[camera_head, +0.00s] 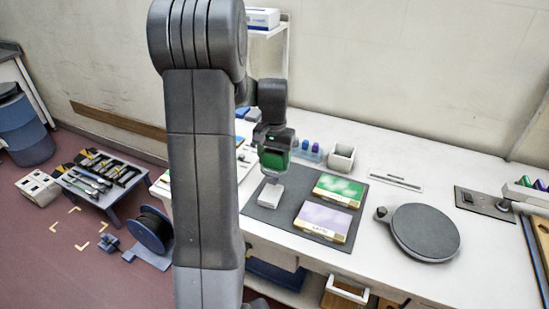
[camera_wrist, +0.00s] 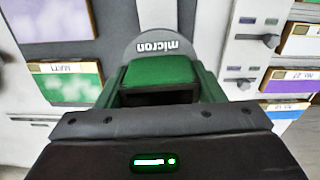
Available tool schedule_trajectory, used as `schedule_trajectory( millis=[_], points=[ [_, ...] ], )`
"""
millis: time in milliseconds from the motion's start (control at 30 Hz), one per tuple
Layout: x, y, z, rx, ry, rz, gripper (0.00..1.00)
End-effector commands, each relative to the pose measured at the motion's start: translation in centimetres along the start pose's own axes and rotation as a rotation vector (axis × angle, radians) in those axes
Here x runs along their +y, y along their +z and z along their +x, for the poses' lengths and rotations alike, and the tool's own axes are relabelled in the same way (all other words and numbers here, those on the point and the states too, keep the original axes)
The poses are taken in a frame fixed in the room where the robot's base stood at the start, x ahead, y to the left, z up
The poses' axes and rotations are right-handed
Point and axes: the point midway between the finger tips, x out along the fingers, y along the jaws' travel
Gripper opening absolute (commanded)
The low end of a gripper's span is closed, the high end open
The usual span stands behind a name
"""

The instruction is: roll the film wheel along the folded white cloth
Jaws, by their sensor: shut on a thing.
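My gripper (camera_wrist: 160,108) is shut on the film wheel (camera_wrist: 165,46). In the wrist view this is a grey disc marked "micron" in a green holder (camera_wrist: 160,70); only its upper part shows. In the head view my gripper (camera_head: 273,150), with the green holder, hangs above the left part of a dark grey mat (camera_head: 274,222). A small white block-like thing, which looks like the folded white cloth (camera_head: 267,196), lies on the mat just below it. I cannot tell whether the wheel touches the cloth. I cannot make out the cloth in the wrist view.
A green-topped pack (camera_head: 338,190) and a lavender pack (camera_head: 322,221) lie on the mat right of the cloth. A round grey plate (camera_head: 425,232) stands farther right. Small bottles (camera_head: 306,147) and a white open box (camera_head: 341,157) stand behind. The white bench between is clear.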

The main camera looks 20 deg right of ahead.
Motion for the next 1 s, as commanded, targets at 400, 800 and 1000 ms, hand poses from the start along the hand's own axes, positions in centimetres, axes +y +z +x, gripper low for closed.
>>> schedule_trajectory(
  millis=[400,800,1000],
  points=[
    [0.0,3.4,0.1,0.001,0.000,0.000,0.30],
    [0.0,5.9,0.0,0.002,-0.001,-0.001,0.30],
    [0.0,5.9,0.0,0.002,0.000,0.000,0.30]
  ],
)
